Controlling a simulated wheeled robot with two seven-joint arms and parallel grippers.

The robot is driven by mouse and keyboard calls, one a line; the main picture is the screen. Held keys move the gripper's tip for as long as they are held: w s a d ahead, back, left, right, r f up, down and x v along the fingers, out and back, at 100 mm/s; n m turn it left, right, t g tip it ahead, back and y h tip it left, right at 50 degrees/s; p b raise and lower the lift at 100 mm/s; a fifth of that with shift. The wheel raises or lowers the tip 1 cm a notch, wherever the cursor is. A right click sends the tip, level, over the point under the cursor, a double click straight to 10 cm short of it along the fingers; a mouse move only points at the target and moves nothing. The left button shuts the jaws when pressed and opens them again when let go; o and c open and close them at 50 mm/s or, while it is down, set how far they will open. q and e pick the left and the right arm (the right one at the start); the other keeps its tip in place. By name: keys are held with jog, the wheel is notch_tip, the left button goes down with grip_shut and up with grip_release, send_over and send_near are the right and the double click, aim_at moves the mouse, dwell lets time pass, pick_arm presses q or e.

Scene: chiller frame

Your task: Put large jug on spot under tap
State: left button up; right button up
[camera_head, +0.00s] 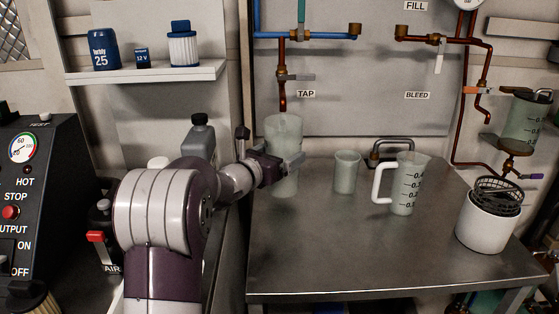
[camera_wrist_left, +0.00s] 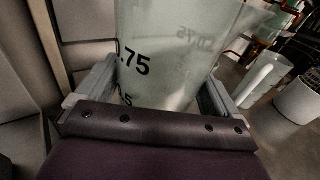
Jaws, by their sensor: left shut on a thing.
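The large jug (camera_head: 284,128) is a tall translucent pale-green vessel at the left side of the metal table. It stands upright below the copper tap pipe (camera_head: 283,98) and the TAP label (camera_head: 306,94). My left gripper (camera_head: 287,164) is shut around the jug's middle. In the left wrist view the jug (camera_wrist_left: 175,50) shows a 0.75 mark between the two fingers of my left gripper (camera_wrist_left: 155,90). I cannot tell whether its base touches the table. The spot under the tap is hidden by the jug and gripper. My right gripper is out of view.
A small cup (camera_head: 346,172) and a smaller measuring jug with a white handle (camera_head: 405,185) stand right of the large jug. A white container with a black basket (camera_head: 484,226) is at the table's right. The table's front (camera_head: 350,255) is clear.

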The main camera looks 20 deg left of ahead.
pick_arm(q)
jog(key=w+f, duration=0.1)
jog(key=w+a+f+b, duration=0.1)
jog(key=f, duration=0.1)
jog(key=shift+w+a+f, duration=0.1)
jog(key=shift+w+f, duration=0.2)
jog(key=o, duration=0.8)
jog(key=shift+s+a+r+b, duration=0.15)
jog(key=shift+s+a+b, duration=0.3)
jog(key=shift+s, duration=1.55)
jog(key=shift+s+a+r+b, duration=0.2)
jog(key=shift+s+b, duration=0.45)
jog(key=shift+s, duration=1.3)
jog(key=shift+s+a+r+b, duration=0.1)
jog(key=shift+s+a+b, duration=0.4)
jog(key=shift+s, duration=1.5)
